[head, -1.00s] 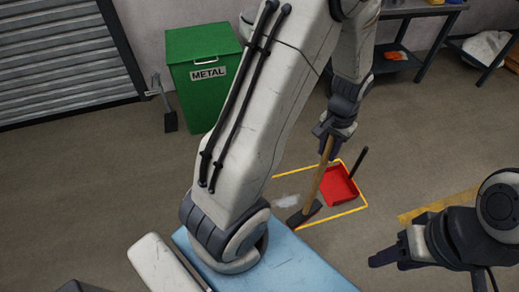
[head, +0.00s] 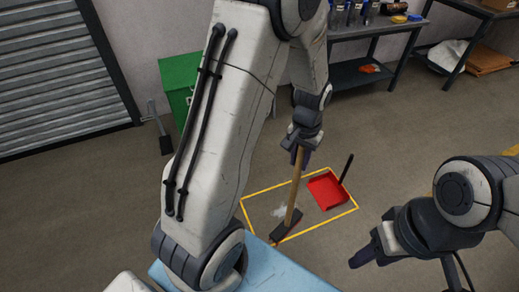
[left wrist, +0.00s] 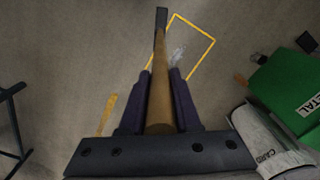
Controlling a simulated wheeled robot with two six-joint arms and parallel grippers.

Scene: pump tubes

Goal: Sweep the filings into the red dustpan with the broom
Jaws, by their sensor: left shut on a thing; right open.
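My left gripper (head: 301,160) is shut on the wooden handle of the broom (head: 295,188). The handle stands slightly tilted, with the dark broom head (head: 286,226) low at the front edge of the yellow floor outline. In the left wrist view the handle (left wrist: 161,100) runs between the fingers to the broom head (left wrist: 161,17). The filings (head: 277,210) are a pale patch beside the broom head, partly hidden by it; they also show in the left wrist view (left wrist: 178,52). The red dustpan (head: 328,190) lies right of the broom, its dark handle up. My right gripper (head: 365,257) is open and empty.
A yellow outline (head: 335,217) on the floor surrounds the filings and dustpan. A green METAL bin (head: 178,82) stands at the back left. A workbench (head: 365,75) stands at the back right. The floor around the outline is mostly clear.

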